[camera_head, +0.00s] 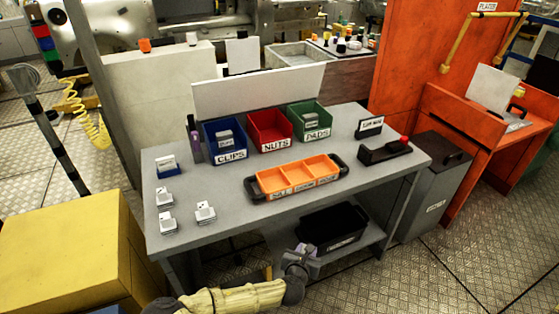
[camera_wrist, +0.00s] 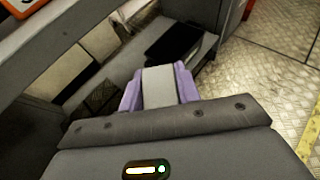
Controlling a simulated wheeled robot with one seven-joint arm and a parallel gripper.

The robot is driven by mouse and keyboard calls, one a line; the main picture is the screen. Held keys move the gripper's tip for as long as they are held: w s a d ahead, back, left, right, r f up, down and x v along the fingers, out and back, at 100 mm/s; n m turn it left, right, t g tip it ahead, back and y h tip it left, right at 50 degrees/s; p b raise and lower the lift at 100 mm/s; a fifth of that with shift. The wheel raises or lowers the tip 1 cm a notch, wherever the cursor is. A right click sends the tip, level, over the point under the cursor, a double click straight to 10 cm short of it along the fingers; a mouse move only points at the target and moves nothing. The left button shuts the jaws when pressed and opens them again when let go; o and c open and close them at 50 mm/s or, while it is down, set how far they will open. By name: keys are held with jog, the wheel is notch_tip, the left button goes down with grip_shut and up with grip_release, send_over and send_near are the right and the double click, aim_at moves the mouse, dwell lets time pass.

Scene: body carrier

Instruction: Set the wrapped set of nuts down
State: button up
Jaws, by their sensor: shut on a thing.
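My gripper (camera_head: 301,262) is in front of the grey workbench (camera_head: 225,187), near its front edge, in the head view. In the wrist view my gripper (camera_wrist: 160,88) has its purple fingers shut on a pale grey block, the wrapped set of nuts (camera_wrist: 159,87). No label on it can be read. An orange tray (camera_head: 297,179) with three compartments and black handles lies on the bench beyond my gripper; its compartments look empty. The red NUTS bin (camera_head: 270,131) stands behind the tray and shows nothing inside.
The blue CLIPS bin (camera_head: 224,142) and green PADS bin (camera_head: 310,121) each hold a pale pack. Several small white packs (camera_head: 166,222) lie at the bench's left. A black box (camera_head: 332,228) is on the lower shelf. Bare benchtop lies left of the tray.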

jog(key=shift+w+d+r+n+t+y, duration=0.4)
jog(key=shift+w+r+n+y, duration=0.15)
jog(key=shift+n+y, duration=0.3)
jog(key=shift+w+d+r+n+y, duration=0.1)
jog(key=shift+w+r+n+y, duration=0.2)
jog(key=shift+r+n+y, duration=0.5)
jog(key=shift+w+d+r+n+y, duration=0.1)
jog(key=shift+w+r+n+y, duration=0.2)
jog(key=shift+r+n+y, duration=0.5)
jog(key=shift+f+y, duration=0.2)
jog(key=shift+y, duration=0.05)
